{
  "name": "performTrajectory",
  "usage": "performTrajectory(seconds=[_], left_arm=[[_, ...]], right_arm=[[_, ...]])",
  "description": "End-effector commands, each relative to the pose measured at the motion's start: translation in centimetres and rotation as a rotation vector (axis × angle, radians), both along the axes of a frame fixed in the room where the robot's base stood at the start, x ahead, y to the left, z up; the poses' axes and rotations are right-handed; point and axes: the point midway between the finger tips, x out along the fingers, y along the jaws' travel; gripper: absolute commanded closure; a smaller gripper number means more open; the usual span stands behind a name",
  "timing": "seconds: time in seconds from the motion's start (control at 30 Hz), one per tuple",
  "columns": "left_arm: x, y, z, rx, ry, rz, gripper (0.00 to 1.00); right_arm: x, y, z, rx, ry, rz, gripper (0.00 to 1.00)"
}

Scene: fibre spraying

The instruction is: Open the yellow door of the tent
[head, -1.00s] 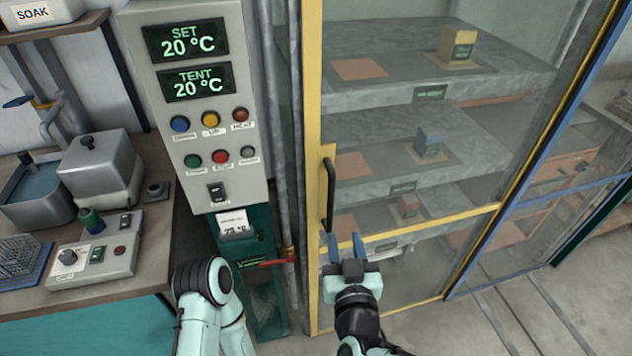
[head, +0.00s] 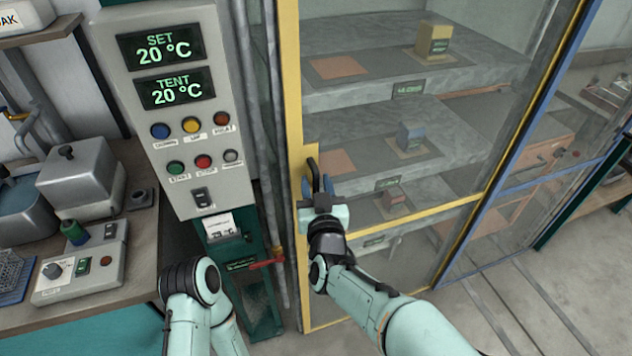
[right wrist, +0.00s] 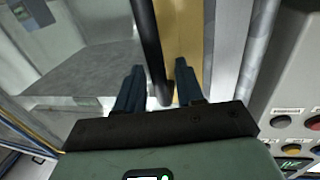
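The tent's yellow door (head: 292,110) is a yellow frame with clear panes, and it looks closed. Its black upright handle (head: 312,172) is on the left side of the frame. My right gripper (head: 317,185) is at the lower part of the handle, its blue fingers pointing at the door. In the right wrist view the handle (right wrist: 146,45) runs down between the two fingers of my right gripper (right wrist: 160,85). The fingers are apart, with a gap beside the handle. My left arm shows at the bottom, but its gripper is out of view.
Left of the door stands a grey control panel (head: 150,120) reading 20 °C twice, with a red lever (head: 267,264) below it. Shelves with small blocks show through the panes. A blue-framed panel (head: 545,170) adjoins on the right. The floor in front is clear.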

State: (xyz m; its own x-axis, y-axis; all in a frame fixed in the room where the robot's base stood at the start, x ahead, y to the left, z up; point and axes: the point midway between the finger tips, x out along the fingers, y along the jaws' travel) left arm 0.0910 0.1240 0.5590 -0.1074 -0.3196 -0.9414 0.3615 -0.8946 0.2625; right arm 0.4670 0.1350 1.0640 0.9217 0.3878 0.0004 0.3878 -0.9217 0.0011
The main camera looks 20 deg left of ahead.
Motion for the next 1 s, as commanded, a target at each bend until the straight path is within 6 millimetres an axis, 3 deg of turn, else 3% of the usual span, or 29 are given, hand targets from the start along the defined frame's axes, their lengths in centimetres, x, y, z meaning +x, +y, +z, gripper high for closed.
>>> performTrajectory(seconds=[0.33, 0.37, 0.47, 0.5, 0.77, 1.0], left_arm=[[0.0, 0.0, 0.1, 0.0, 0.0, 0.0, 0.57], [0.0, 0.0, 0.1, 0.0, 0.0, 0.0, 0.57], [0.0, 0.0, 0.1, 0.0, 0.0, 0.0, 0.57], [0.0, 0.0, 0.1, 0.0, 0.0, 0.0, 0.57], [-0.1, 0.0, -0.2, 0.0, 0.001, 0.0, 0.57], [-0.6, 0.0, -2.0, 0.0, 0.007, 0.0, 0.57]], right_arm=[[0.5, 0.2, -0.1, -0.001, 0.001, 0.0, 0.63], [0.5, 0.2, -0.1, 0.0, 0.001, 0.0, 0.66], [0.5, 0.2, -0.1, 0.0, 0.001, 0.0, 0.98], [0.5, 0.2, -0.1, 0.0, 0.001, 0.0, 1.0], [0.8, -0.3, -0.1, 0.001, 0.0, -0.003, 1.0], [2.8, -3.5, -0.3, 0.004, -0.001, -0.012, 1.0]])
